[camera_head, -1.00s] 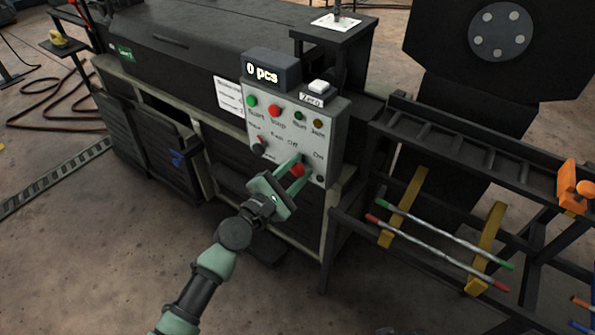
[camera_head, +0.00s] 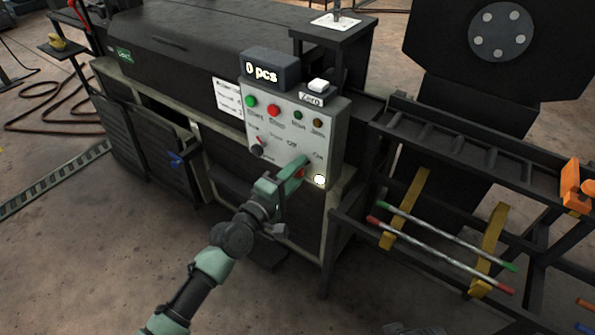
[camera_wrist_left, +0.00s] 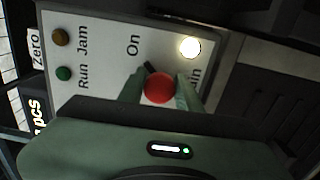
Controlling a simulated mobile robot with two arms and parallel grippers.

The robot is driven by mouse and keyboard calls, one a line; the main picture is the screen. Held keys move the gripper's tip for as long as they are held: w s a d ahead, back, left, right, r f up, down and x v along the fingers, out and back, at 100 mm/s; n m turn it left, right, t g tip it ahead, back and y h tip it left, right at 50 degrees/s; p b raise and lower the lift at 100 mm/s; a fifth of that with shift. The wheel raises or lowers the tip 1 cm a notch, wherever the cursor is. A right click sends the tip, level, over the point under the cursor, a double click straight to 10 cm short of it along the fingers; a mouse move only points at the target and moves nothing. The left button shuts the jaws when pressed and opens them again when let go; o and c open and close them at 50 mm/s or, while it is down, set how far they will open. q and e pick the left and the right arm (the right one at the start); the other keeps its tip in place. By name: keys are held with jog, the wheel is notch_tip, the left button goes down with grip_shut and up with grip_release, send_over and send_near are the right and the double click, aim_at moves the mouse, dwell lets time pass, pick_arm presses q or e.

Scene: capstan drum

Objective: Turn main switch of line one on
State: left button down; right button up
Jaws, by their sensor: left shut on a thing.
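The control panel (camera_head: 334,122) has a red rotary switch (camera_head: 301,174) at its lower right, with the labels Off and On above it. My left gripper (camera_head: 296,169) is shut on the switch, one finger on each side. In the left wrist view the red knob (camera_wrist_left: 159,88) sits between the fingers, and a dark pointer on it points toward the On label. A round lamp (camera_head: 319,180) beside the switch glows bright white; it also shows in the left wrist view (camera_wrist_left: 190,46).
The panel also carries a green button (camera_head: 251,101), a red button (camera_head: 273,111), a black knob (camera_head: 257,151) and a counter (camera_head: 270,71) reading 0 pcs. A rack with coloured rods (camera_head: 440,240) stands to the right. The floor at lower left is free.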

pick_arm(q)
jog(key=shift+f, duration=0.1)
pick_arm(e)
jog(key=shift+w+r, duration=0.1)
jog(key=shift+r, duration=0.1)
pick_arm(q)
jog(key=c, duration=1)
grip_release()
pick_arm(e)
jog(key=shift+f, duration=0.1)
pick_arm(q)
jog(key=v, duration=0.8)
jog(key=shift+p, duration=0.4)
pick_arm(e)
jog(key=f, duration=0.2)
jog(key=shift+s+f, duration=0.2)
jog(key=shift+f, duration=0.15)
pick_arm(q)
jog(key=shift+w, duration=0.1)
